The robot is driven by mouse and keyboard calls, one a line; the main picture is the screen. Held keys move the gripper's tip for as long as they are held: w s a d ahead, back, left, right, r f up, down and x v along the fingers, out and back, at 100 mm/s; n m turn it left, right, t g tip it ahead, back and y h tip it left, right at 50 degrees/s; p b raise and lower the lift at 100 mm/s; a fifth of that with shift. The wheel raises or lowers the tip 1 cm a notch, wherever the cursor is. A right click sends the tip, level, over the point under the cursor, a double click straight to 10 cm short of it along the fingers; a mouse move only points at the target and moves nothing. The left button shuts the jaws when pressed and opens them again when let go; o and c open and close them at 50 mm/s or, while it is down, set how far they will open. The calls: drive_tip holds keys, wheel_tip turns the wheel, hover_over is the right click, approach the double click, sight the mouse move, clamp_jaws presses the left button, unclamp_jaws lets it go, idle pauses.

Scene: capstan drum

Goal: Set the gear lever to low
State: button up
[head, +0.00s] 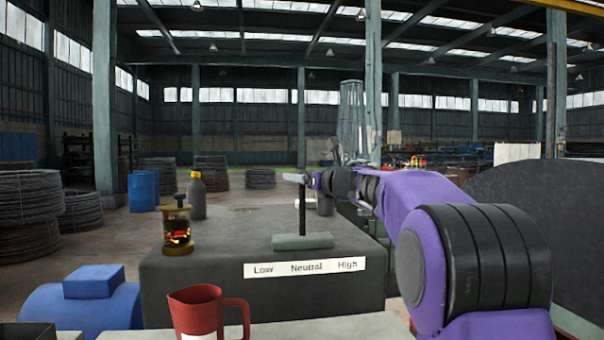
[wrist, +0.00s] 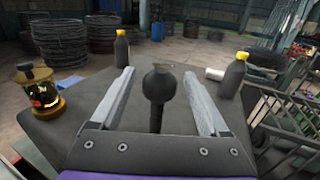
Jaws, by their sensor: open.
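The gear lever (head: 302,210) is a dark upright rod on a grey-green base (head: 303,241) on the dark housing. It stands above the word Neutral on the white label strip (head: 303,267), which reads Low, Neutral, High from left to right. My gripper (head: 294,178) is at the top of the lever, pointing left in the head view. In the wrist view my gripper (wrist: 159,74) is open, with the black round knob (wrist: 158,84) between its two fingers and a gap on both sides. The knob is mostly hidden by the gripper in the head view.
A brass lantern (head: 177,228) and a dark bottle with a yellow cap (head: 198,198) stand left on the housing. The wrist view shows a second such bottle (wrist: 232,78) and a white cylinder (wrist: 214,74). A red mug (head: 200,311) stands in front.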

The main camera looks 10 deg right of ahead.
drive_tip(key=shift+w+a, duration=0.1)
drive_tip(key=shift+w, duration=0.1)
clamp_jaws()
idle(0.3)
idle(1.1)
